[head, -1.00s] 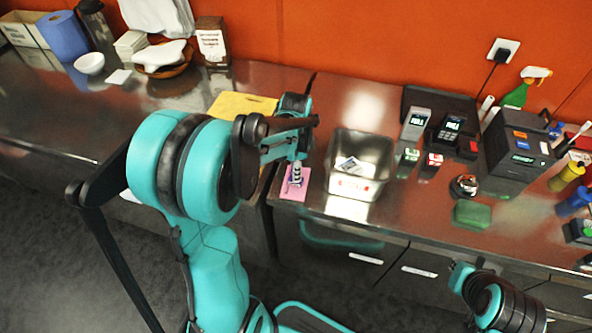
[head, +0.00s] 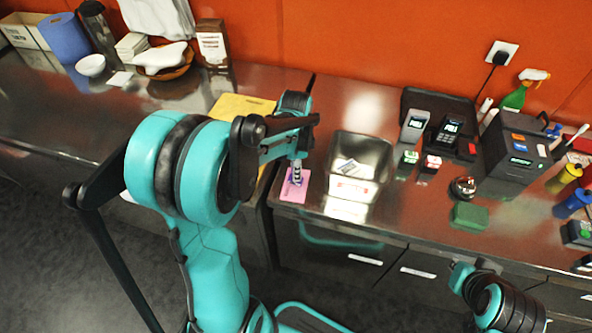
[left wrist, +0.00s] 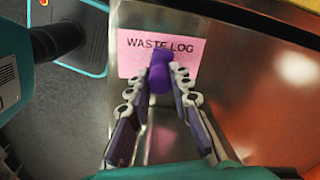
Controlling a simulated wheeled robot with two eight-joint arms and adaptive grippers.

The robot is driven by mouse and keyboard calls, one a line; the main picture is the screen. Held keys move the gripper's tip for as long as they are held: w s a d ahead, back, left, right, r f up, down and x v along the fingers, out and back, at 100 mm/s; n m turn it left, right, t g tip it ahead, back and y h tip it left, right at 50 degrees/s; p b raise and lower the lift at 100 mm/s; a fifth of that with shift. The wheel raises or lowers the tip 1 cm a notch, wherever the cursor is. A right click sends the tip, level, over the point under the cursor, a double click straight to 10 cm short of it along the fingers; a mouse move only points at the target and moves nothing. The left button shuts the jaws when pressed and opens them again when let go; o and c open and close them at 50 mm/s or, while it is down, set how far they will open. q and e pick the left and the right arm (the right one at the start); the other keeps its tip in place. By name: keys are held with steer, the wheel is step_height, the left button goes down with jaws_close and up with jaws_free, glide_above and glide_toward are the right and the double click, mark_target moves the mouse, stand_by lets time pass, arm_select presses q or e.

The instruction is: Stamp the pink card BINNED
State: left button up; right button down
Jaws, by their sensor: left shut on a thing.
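The pink card (head: 286,196) lies on the steel counter near its front edge. In the left wrist view the card (left wrist: 130,66) reads "WASTE LOG". My left gripper (head: 297,172) is above the card, pointing down. In the left wrist view my left gripper (left wrist: 168,88) is shut on a purple stamp (left wrist: 160,74), which covers part of the card. I cannot tell whether the stamp's lower face touches the card. No stamped word shows on the visible part. Only part of my right arm shows at the lower right; its gripper is out of view.
A steel bin (head: 362,157) with papers inside stands just right of the card. A green-topped stamp (head: 409,157) and a red-topped stamp (head: 432,162) stand beyond it. A green pad (head: 470,215) and black printer (head: 516,150) are farther right. A yellow board (head: 240,107) lies behind my arm.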

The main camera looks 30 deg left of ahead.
arm_select(q)
steer(key=shift+r+p, duration=1.9)
steer(key=shift+r, duration=0.85)
steer(key=shift+f, duration=0.1)
